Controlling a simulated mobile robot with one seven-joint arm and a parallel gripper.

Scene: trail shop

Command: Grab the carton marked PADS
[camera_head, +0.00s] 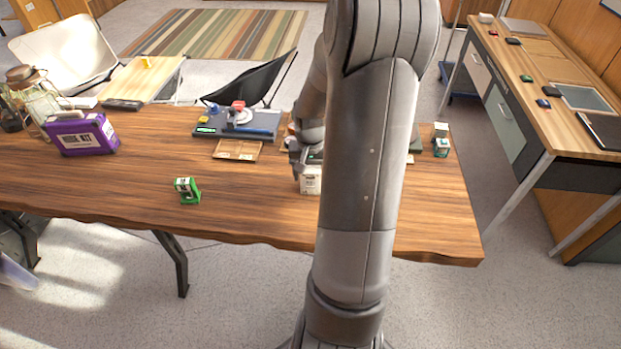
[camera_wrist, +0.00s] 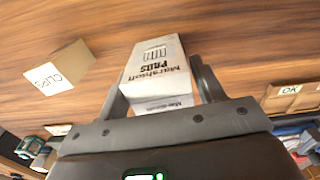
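The white carton marked PADS (camera_wrist: 158,72) is in the middle of the wrist view, with its printed faces towards the camera. It also shows in the head view (camera_head: 311,181), low at the table's middle, partly hidden by my arm. My gripper (camera_wrist: 158,75) has one finger on each side of the carton, with little or no gap visible. I cannot tell whether the fingers press on it. In the head view my gripper (camera_head: 303,160) is just above and behind the carton, mostly covered by my arm.
A box marked CLIPS (camera_wrist: 62,68) lies close to the left in the wrist view, and a wooden tray marked OK (camera_wrist: 290,97) to the right. The head view shows a green box (camera_head: 187,190) and a purple kit case (camera_head: 84,134) further left. Bare tabletop (camera_head: 245,200) lies between.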

